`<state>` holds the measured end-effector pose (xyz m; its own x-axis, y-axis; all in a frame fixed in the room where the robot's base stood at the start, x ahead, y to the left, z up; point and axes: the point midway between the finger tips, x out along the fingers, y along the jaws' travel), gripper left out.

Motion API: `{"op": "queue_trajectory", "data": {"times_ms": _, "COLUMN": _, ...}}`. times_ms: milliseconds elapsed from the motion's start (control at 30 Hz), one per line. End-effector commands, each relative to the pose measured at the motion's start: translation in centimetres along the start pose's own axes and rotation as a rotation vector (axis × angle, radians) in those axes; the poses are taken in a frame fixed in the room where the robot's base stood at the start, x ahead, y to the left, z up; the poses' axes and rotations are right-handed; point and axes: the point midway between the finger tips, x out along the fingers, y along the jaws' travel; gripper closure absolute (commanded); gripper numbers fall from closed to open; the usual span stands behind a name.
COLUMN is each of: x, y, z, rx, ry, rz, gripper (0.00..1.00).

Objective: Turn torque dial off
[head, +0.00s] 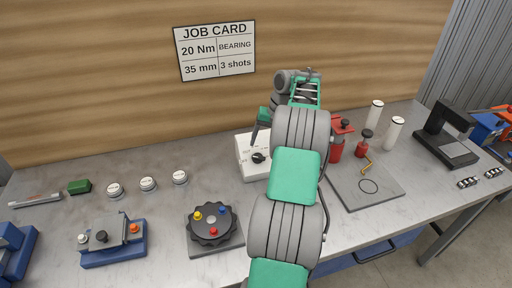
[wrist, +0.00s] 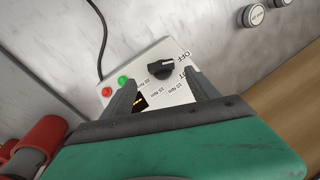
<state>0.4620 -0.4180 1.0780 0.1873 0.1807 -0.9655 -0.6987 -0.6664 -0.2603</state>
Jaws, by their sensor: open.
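The torque dial is a black knob (wrist: 161,67) on top of a white control box (wrist: 150,58). Printed labels, including OFF and several Nm values, surround it; I cannot tell for sure which label it points to. In the head view the dial (head: 259,158) sits on the front part of the box (head: 251,172). My gripper (wrist: 160,95) is open and empty, its two dark fingers reaching over the box towards the dial, one on each side in the picture, apparently not touching it. In the head view my arm hides the box's right side.
The box carries a red button (wrist: 107,92) and a green one (wrist: 124,80). Red tools (head: 337,140) and white cylinders (head: 393,133) stand right of my arm. A black rotary fixture (head: 212,224) stands in front. The job card (head: 214,50) hangs on the wall.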

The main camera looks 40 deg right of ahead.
Motion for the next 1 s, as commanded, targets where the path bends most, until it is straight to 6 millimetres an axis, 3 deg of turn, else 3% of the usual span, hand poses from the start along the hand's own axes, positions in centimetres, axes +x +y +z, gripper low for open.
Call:
{"op": "queue_trajectory", "data": {"times_ms": 200, "x": 4.5, "y": -0.2, "z": 0.2, "rx": -0.004, "ry": -0.004, "rz": 0.002, "gripper": 0.31}}
{"op": "queue_trajectory", "data": {"times_ms": 367, "x": 6.4, "y": -0.2, "z": 0.1, "rx": -0.003, "ry": -0.001, "rz": 0.001, "gripper": 0.31}}
{"op": "queue_trajectory", "data": {"times_ms": 633, "x": 6.8, "y": -0.1, "z": 0.1, "rx": -0.003, "ry": 0.0, "rz": 0.002, "gripper": 0.31}}
{"op": "queue_trajectory", "data": {"times_ms": 1000, "x": 6.7, "y": -0.1, "z": 0.1, "rx": -0.003, "ry": 0.0, "rz": 0.002, "gripper": 0.6}}
